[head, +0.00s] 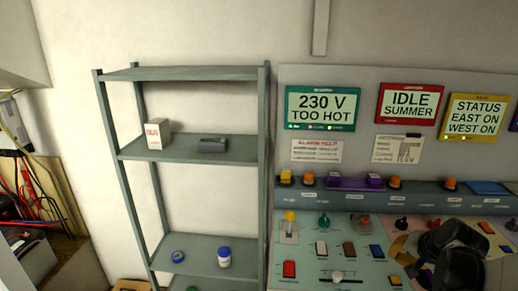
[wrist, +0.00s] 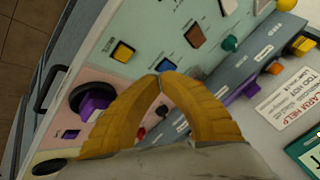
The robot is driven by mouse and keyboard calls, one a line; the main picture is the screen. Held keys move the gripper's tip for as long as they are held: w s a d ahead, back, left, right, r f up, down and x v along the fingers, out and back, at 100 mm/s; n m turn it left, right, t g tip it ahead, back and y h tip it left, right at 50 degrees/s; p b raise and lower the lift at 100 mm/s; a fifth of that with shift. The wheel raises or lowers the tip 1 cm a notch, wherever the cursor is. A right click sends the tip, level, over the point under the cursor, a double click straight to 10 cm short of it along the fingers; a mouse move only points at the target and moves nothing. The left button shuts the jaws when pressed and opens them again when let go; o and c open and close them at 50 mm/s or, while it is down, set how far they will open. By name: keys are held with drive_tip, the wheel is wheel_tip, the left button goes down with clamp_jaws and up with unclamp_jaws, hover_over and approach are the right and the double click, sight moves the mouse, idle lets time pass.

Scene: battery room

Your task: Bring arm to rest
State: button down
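My gripper (wrist: 160,78) has yellow ribbed fingers whose tips meet in the wrist view, with nothing seen between them. It hangs over the sloping control panel (wrist: 140,20), near a blue-topped switch (wrist: 166,66); whether the tips touch the panel I cannot tell. In the head view, my gripper (head: 402,250) is at the lower right, over the panel's right part, with my dark wrist beside it hiding some controls.
A grey-green shelf rack (head: 190,73) stands left of the panel, holding a small box (head: 157,134), a dark grey device (head: 212,145) and a blue-lidded jar (head: 224,257). Display screens (head: 320,108) hang above the panel. Knobs and switches, including a purple-handled rotary (wrist: 95,101), stick up around my gripper.

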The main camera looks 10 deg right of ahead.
drive_tip(key=s+a+r+n, duration=0.2)
drive_tip(key=a+r, duration=0.2)
drive_tip(key=a, duration=0.4)
drive_tip(key=s+a+r+n, duration=0.1)
drive_tip(key=a+r+n, duration=0.25)
drive_tip(key=a, duration=0.55)
drive_tip(key=s+a+r+n, duration=0.1)
drive_tip(key=s+a+n, duration=0.1)
drive_tip(key=s+a, duration=0.3)
drive_tip(key=s+a+r+n+y, duration=0.1)
drive_tip(key=s+a+n, duration=0.1)
drive_tip(key=s+a, duration=0.3)
drive_tip(key=shift+a+r, duration=0.25)
drive_tip(key=shift+a, duration=0.3)
